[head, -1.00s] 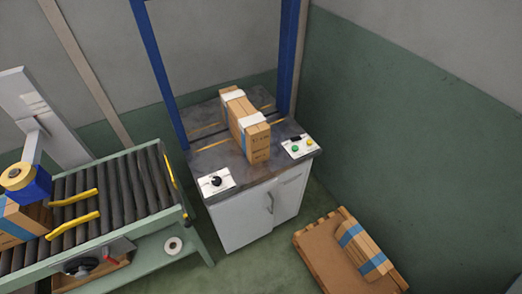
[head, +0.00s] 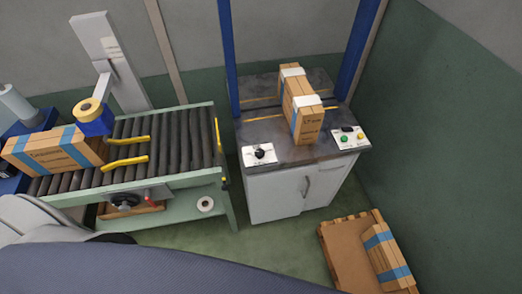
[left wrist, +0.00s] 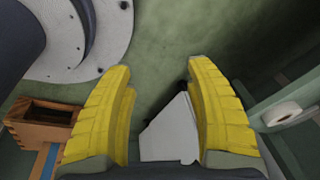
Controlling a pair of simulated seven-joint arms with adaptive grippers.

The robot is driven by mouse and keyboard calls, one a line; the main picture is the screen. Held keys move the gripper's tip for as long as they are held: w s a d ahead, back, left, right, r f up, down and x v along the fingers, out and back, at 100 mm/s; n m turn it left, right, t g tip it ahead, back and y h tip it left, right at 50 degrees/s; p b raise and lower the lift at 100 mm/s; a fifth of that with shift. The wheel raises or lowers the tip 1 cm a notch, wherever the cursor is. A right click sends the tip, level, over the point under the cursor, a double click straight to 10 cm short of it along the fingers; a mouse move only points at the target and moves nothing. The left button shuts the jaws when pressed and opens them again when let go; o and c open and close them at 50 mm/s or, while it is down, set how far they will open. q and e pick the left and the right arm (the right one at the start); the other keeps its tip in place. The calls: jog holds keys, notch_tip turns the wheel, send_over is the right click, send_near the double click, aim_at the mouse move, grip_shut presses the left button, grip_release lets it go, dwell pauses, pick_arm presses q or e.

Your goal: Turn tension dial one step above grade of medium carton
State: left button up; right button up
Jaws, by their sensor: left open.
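The dial (head: 260,154) is a black knob on a white plate at the front left of the strapping machine's dark top (head: 240,132). Its markings are too small to read. A brown carton with white bands (head: 302,105) stands on that top, another with blue straps (head: 60,148) lies on the roller conveyor, and a third (head: 385,258) is on the pallet. I cannot tell which is medium, and their print is illegible. My left gripper (left wrist: 162,85) is open and empty over the floor in the left wrist view, away from the dial. My right gripper is not seen.
Blue posts (head: 228,60) flank the machine. The green-framed conveyor (head: 222,150) has yellow guides (head: 125,162) and a tape roll (head: 205,204) below. A wooden pallet (head: 340,250) lies front right.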

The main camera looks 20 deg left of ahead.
pick_arm(q)
jog(key=w+r+m+t+y, duration=0.1)
jog(key=w+r+t, duration=0.1)
jog(key=w+r, duration=0.9)
notch_tip(320, 180, up, 44)
jog(key=m+h, duration=0.3)
jog(key=h, duration=0.2)
send_over(259, 152)
jog(key=s+a, duration=0.2)
jog(key=s, duration=0.3)
notch_tip(259, 152, up, 6)
jog(key=a+r+g, duration=0.1)
jog(key=a+g, duration=0.1)
jog(key=a, duration=0.1)
jog(key=x, duration=1.7)
jog(key=shift+w+a+f, duration=0.1)
jog(key=shift+w+f, duration=0.25)
jog(key=shift+w, duration=0.1)
jog(key=shift+c, duration=0.5)
grip_shut()
